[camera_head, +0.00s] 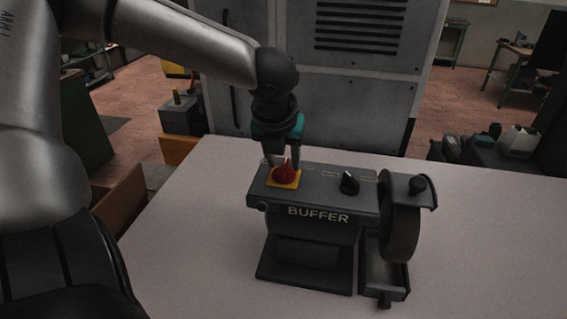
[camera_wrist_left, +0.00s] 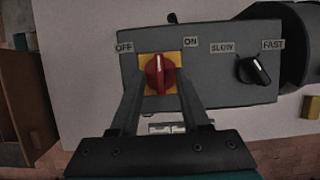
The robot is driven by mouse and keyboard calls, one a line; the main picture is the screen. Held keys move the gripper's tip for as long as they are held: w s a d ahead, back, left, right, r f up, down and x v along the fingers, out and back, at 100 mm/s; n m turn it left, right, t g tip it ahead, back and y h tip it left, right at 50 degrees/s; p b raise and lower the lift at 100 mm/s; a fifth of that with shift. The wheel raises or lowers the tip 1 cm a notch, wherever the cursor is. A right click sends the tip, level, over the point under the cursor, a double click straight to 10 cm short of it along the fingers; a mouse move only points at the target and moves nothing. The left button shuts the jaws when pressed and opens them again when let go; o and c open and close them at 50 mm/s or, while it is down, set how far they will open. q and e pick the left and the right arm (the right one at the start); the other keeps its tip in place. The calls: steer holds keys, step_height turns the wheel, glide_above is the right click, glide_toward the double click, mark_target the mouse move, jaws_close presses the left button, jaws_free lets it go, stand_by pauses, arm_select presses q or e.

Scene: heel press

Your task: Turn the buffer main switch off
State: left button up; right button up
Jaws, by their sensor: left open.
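The buffer (camera_head: 318,228) is a dark grey machine on the table. Its main switch is a red knob (camera_head: 284,171) on a yellow plate (camera_wrist_left: 145,81) on the top face. In the left wrist view the red knob (camera_wrist_left: 159,72) lies below and between the OFF label (camera_wrist_left: 124,47) and the ON label (camera_wrist_left: 190,41). Its ridge runs roughly upright in that picture; I cannot tell its exact setting. My left gripper (camera_head: 283,165) points down over the switch. It is open, with one finger on each side of the knob; contact is not clear. My right gripper is not in view.
A black speed knob (camera_head: 349,183) sits to the right, under SLOW and FAST labels. A buffing wheel (camera_head: 401,228) is at the buffer's right end. The pale table (camera_head: 480,235) is clear to the right. A large grey cabinet (camera_head: 350,85) stands behind.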

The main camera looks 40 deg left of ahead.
arm_select(q)
steer(key=shift+w+f, duration=0.15)
steer(key=shift+f, duration=0.3)
jaws_close()
stand_by(0.4)
